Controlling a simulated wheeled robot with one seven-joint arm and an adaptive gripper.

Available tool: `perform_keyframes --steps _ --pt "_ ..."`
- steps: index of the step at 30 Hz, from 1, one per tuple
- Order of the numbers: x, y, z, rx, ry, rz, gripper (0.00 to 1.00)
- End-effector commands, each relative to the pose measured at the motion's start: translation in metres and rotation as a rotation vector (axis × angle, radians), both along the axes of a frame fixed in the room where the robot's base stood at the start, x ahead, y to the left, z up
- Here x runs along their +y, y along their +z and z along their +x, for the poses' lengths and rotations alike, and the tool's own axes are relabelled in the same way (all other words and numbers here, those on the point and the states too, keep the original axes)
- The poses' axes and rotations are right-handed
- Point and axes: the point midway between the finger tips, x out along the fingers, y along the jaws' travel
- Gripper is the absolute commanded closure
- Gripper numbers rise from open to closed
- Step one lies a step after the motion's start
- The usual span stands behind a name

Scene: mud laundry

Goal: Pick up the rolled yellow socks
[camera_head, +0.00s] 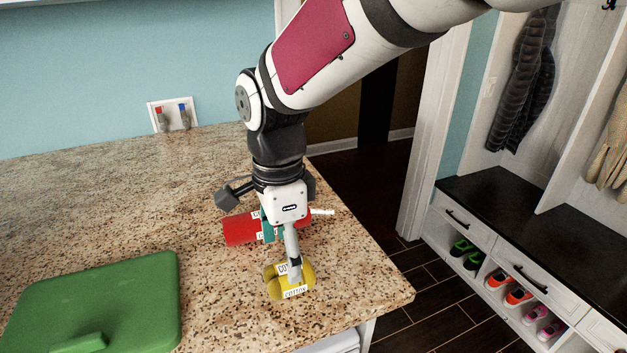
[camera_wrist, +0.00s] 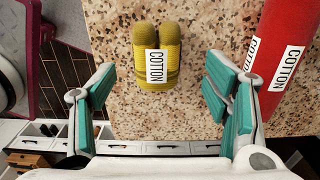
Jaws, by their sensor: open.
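The rolled yellow socks (camera_head: 277,285), with white COTTON labels, lie on the speckled countertop near its front right corner. In the wrist view the socks (camera_wrist: 157,100) lie ahead of my gripper, in line with the gap between the fingers. My gripper (camera_wrist: 160,95) is open, with a teal-padded finger to each side and nothing held. In the head view my gripper (camera_head: 294,272) points down over the socks and hides part of them. I cannot tell the exact height of the fingertips above the counter.
A red rolled item (camera_head: 240,230) with COTTON labels lies just behind the socks; it also shows right of my gripper in the wrist view (camera_wrist: 286,45). A green lidded box (camera_head: 130,285) is at left. The granite counter (camera_head: 90,190) is otherwise mostly clear; its right edge is close.

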Motion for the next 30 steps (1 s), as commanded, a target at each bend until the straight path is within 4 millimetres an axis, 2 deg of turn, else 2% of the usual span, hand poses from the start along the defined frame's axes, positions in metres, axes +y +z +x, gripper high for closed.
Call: perform_keyframes --steps 8,16,26,30 --pt "-0.003 -0.021 -0.001 0.002 0.000 -0.002 0.30" --pt "-0.007 -0.057 -0.002 0.002 0.001 -0.002 0.30" --pt "-0.006 -0.064 -0.001 -0.001 0.001 0.000 0.30" --pt "-0.006 -0.063 -0.001 -0.001 0.001 0.000 0.62"
